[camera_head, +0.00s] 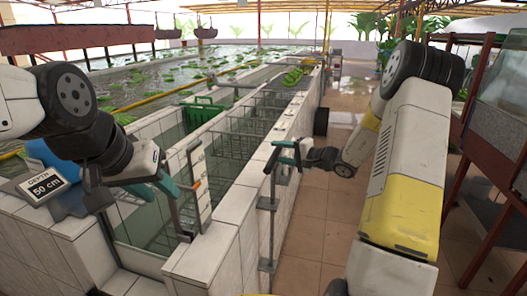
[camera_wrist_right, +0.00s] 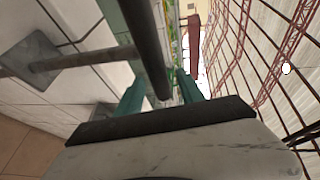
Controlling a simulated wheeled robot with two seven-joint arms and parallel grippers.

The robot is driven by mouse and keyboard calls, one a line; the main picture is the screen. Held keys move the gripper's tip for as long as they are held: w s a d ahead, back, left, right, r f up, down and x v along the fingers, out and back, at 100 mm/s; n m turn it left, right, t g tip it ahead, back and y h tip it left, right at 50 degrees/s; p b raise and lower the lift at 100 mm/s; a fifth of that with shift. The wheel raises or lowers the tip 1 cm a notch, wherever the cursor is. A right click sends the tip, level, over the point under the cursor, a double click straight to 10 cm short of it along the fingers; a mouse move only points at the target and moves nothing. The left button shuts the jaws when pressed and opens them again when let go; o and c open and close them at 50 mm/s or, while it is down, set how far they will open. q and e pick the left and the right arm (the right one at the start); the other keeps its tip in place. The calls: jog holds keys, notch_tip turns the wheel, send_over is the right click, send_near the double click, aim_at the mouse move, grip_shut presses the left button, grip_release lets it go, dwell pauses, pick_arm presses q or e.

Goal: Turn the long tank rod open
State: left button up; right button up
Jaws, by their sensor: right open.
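A long dark upright rod (camera_head: 272,215) stands on brackets along the outer face of the white tiled tank wall (camera_head: 237,200). My right gripper (camera_head: 283,153) is at the rod's upper end, with its teal fingers apart. In the right wrist view the dark rod (camera_wrist_right: 148,45) runs between the open fingers (camera_wrist_right: 156,85); I cannot tell whether they touch it. My left gripper (camera_head: 158,188) is over the near tank compartment, its teal fingers apart and seemingly empty. It is left of a grey upright bar (camera_head: 190,165) with an orange piece (camera_head: 196,187).
A "DEPTH 50 cm" sign (camera_head: 45,187) stands at the left near a blue object (camera_head: 62,165). A green crate (camera_head: 202,111) sits farther along the tank. A rack (camera_head: 483,140) stands at the right. The tiled floor (camera_head: 305,235) between tank and rack has free room.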

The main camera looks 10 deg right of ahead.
jog(key=shift+x, duration=2)
grip_shut()
